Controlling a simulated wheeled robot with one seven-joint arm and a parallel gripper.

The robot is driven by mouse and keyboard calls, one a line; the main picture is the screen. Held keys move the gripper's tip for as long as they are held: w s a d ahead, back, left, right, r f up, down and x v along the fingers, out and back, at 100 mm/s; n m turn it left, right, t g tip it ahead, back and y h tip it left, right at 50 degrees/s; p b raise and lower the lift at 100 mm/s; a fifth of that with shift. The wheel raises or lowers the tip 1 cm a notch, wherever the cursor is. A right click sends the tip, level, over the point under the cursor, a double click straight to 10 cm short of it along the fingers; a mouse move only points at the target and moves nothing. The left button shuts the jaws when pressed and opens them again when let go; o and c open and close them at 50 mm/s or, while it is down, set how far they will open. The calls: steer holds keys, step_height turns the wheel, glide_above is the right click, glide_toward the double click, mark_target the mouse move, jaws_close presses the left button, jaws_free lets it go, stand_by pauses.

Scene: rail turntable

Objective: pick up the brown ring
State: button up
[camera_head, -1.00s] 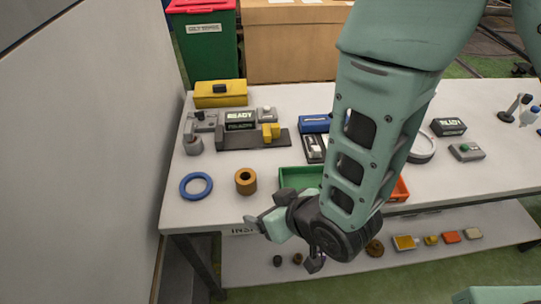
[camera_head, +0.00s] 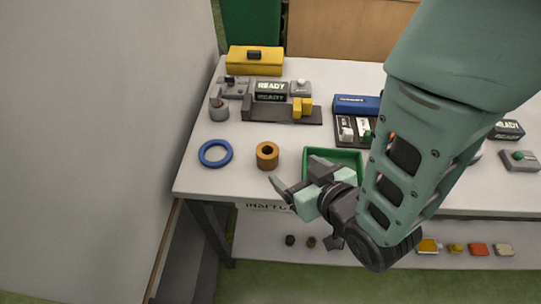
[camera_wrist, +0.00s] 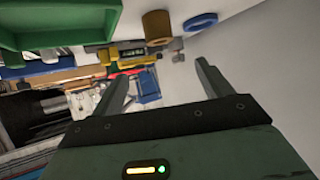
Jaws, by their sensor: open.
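The brown ring (camera_head: 267,155) is a short, thick ring standing on the white table near its front left, with its hole facing up. In the wrist view the brown ring (camera_wrist: 157,27) shows at the top middle, beyond the fingertips. My gripper (camera_head: 278,184) is open and empty, just in front of the ring and to its right, apart from it. In the wrist view my gripper's two fingers (camera_wrist: 160,75) are spread with nothing between them.
A blue ring (camera_head: 215,153) lies left of the brown ring; it also shows in the wrist view (camera_wrist: 200,21). A green tray (camera_head: 333,153) is close on the right, behind my gripper. A grey fixture with yellow blocks (camera_head: 283,110) stands behind. A wall (camera_head: 110,140) borders the left.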

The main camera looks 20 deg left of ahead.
steer(key=shift+w+a+f+b, duration=0.15)
steer(key=shift+f+b, duration=0.45)
steer(key=shift+b, duration=2.65)
glide_toward(267, 152)
steer(key=w+a, duration=0.2)
steer(key=shift+a+f+b, duration=0.3)
steer(key=shift+a, duration=0.05)
steer(key=shift+f+b+x, duration=0.15)
steer(key=shift+b+x, duration=0.2)
steer(key=shift+x, duration=0.95)
steer(key=shift+f+b+x, duration=0.15)
steer(key=shift+b+x, duration=0.15)
steer(key=shift+x, duration=1)
steer(key=shift+s+r, duration=0.1)
steer(key=shift+s, duration=0.05)
steer(key=c, duration=1.4)
steer(key=shift+r, duration=0.1)
